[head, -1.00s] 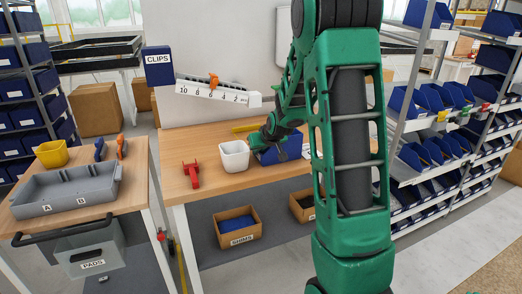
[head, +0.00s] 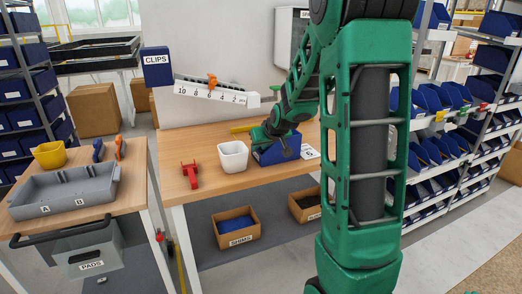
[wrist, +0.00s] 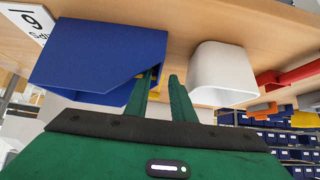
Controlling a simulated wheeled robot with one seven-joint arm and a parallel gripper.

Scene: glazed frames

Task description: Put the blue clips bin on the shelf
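The blue bin (head: 278,151) stands on the wooden workbench (head: 205,163), to the right of a white cup-like container (head: 233,156). My gripper (head: 262,136) is low at the bin's left side. In the wrist view, the blue bin (wrist: 95,55) fills the upper left and my gripper's two fingers (wrist: 166,78) show a gap between them. One finger overlaps the bin's edge; the other is between the bin and the white container (wrist: 220,72). Whether the fingers touch the bin wall is unclear. The shelf rack (head: 437,122) at right holds several blue bins.
A white number card (head: 310,153) lies beside the bin. A grey tray (head: 65,190) is on the left table.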

